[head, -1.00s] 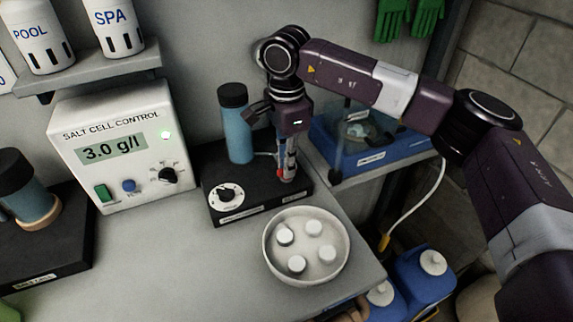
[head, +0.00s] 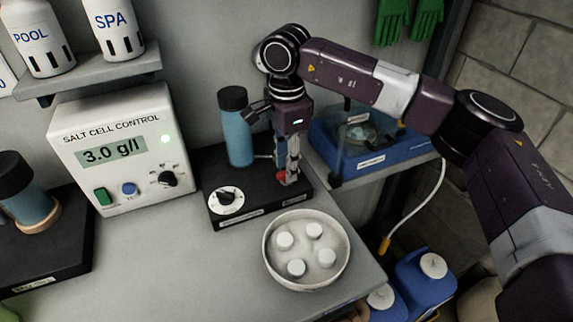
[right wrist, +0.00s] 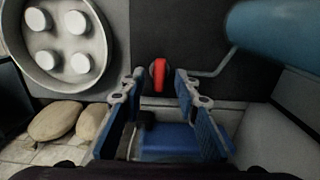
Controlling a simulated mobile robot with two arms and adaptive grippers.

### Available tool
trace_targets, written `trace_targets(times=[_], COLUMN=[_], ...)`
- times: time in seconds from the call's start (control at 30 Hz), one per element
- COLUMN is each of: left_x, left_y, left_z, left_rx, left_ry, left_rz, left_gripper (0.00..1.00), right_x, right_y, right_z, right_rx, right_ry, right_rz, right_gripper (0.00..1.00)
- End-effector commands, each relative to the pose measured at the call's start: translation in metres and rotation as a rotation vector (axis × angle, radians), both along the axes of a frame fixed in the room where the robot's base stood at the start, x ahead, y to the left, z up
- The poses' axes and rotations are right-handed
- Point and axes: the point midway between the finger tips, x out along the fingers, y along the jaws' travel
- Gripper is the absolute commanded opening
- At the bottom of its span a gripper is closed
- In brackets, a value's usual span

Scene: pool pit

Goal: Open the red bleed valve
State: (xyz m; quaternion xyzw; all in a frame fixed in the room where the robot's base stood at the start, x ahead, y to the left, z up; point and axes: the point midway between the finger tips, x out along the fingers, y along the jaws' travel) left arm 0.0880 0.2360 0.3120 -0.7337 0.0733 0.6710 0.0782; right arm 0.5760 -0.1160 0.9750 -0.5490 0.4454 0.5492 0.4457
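The red bleed valve (head: 282,177) stands on the right part of a black base (head: 262,199) on the bench, largely hidden by my gripper in the head view. In the right wrist view its red handle (right wrist: 160,75) shows between and just past the fingertips. My right gripper (right wrist: 159,78) is open, with one finger on each side of the handle and gaps visible. In the head view the right gripper (head: 287,170) points down over the valve. My left gripper is not in view.
A blue cylinder (head: 238,140) stands beside the gripper on the black base, with a dial (head: 227,198) in front. A white bowl with several white caps (head: 270,268) sits close by. The salt cell control box (head: 125,150) is at left. A blue tray (head: 345,150) is at right.

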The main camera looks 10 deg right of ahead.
Motion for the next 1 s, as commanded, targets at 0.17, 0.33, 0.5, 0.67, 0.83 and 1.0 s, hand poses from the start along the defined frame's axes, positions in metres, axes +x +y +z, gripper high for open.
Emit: trace_targets(times=[0.17, 0.33, 0.5, 0.67, 0.83, 1.0], left_x=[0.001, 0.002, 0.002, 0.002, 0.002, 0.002], left_y=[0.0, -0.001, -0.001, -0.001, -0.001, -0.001], left_z=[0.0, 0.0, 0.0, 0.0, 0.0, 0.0], left_rx=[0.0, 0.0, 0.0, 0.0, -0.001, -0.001], left_ry=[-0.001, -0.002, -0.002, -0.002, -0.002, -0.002], left_rz=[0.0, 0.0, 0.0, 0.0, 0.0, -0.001], left_gripper=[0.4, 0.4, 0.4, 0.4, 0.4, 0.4], right_x=[0.001, 0.001, 0.001, 0.0, 0.0, 0.0], right_y=[0.001, 0.001, 0.0, 0.0, 0.0, 0.0], right_z=[0.033, 0.071, 0.099, 0.112, 0.114, 0.114], right_rx=[0.001, 0.001, 0.001, 0.001, 0.0, 0.0], right_ry=[-0.005, -0.005, -0.004, -0.003, -0.001, -0.002], right_rz=[0.0, 0.001, -0.001, 0.0, 0.0, 0.0], right_gripper=[0.29, 0.29, 0.29, 0.29, 0.29, 0.29])
